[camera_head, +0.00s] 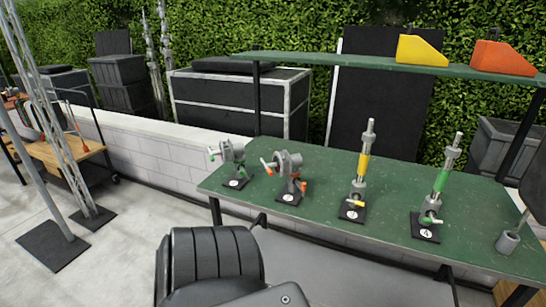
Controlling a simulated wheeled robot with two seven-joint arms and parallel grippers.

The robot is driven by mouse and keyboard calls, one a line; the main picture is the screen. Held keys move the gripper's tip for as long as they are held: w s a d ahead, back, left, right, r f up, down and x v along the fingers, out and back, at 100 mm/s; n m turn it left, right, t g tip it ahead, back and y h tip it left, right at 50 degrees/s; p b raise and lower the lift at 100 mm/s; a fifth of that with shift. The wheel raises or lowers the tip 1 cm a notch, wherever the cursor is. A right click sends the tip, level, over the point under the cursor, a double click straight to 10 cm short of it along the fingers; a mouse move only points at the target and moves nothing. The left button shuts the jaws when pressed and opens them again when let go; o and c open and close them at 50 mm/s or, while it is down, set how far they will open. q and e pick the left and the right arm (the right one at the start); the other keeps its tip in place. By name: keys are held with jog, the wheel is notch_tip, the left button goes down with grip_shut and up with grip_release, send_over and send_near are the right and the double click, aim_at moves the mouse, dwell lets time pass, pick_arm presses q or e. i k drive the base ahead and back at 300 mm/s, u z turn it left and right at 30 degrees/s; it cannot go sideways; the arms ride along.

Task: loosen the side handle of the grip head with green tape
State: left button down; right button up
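A grey grip head with green tape (232,152) stands at the left end of the green workbench, on a small black numbered base plate (236,183). A short handle with a green end (214,153) sticks out to its left, and another green-marked part (241,170) shows lower at its right. Whether the handle is tight or loose cannot be told. A similar grip head with orange tape (287,162) stands just to its right. Neither of my grippers is in view, and nothing touches either grip head.
Right of the heads stand two upright posts, one with yellow tape (363,165) and one with green tape (440,180). The green workbench (330,210) has bare space between items. A raised shelf (340,60) runs behind, holding yellow (420,50) and orange (500,57) wedges.

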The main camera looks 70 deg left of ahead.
aim_at(241, 172)
jog(key=u, duration=0.15)
jog(key=i, duration=0.9)
jog(key=u, duration=1.3)
jog(key=i, duration=0.6)
jog(key=u, duration=0.65)
